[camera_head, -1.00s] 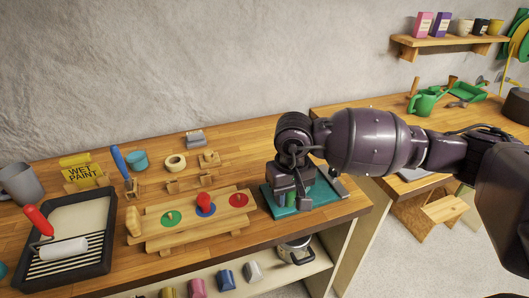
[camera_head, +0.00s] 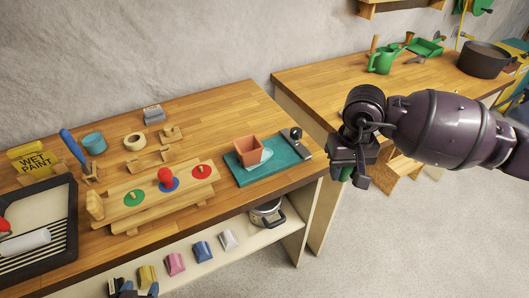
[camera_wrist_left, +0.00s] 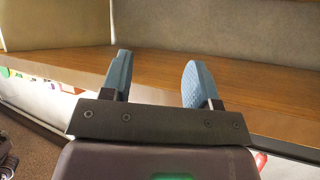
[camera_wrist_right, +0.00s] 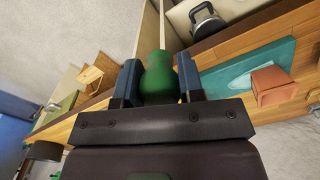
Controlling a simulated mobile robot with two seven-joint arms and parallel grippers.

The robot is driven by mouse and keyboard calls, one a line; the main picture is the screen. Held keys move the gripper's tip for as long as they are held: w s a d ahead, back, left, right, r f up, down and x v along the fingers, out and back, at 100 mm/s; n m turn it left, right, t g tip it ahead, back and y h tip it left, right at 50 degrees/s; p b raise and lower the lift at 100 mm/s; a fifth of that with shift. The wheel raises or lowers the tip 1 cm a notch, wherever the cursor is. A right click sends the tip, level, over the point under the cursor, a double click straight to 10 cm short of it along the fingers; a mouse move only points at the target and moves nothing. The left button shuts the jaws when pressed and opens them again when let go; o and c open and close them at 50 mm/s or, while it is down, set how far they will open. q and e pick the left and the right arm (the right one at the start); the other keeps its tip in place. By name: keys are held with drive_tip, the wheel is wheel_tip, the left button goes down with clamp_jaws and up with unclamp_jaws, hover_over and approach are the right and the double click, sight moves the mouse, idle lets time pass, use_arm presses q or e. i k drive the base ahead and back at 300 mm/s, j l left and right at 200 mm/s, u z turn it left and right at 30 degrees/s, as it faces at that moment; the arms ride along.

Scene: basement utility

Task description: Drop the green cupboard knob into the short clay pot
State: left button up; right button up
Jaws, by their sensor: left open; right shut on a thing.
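The green knob (camera_wrist_right: 158,78), rounded and bulb-shaped, is between the fingers of my right gripper (camera_wrist_right: 160,85), which is shut on it. In the head view this gripper (camera_head: 350,172) hangs right of the main bench's end, in front of the gap between benches; only a little green shows there. A small square clay pot (camera_head: 247,150) stands upright on a teal mat (camera_head: 291,170), left of and apart from the gripper; it also shows in the right wrist view (camera_wrist_right: 272,92).
A dark-knobbed tool (camera_head: 299,143) lies at the mat's right edge. Left of the mat is a wooden peg board (camera_head: 150,215) with coloured discs and a red knob. A lidded metal pot (camera_head: 266,212) sits on the lower shelf. A second bench (camera_head: 310,82) stands behind right.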

sight(249, 159)
drive_tip(key=u, duration=0.8)
drive_tip(key=i+l+u, duration=0.25)
drive_tip(key=l+u, duration=0.2)
drive_tip(key=l, duration=0.15)
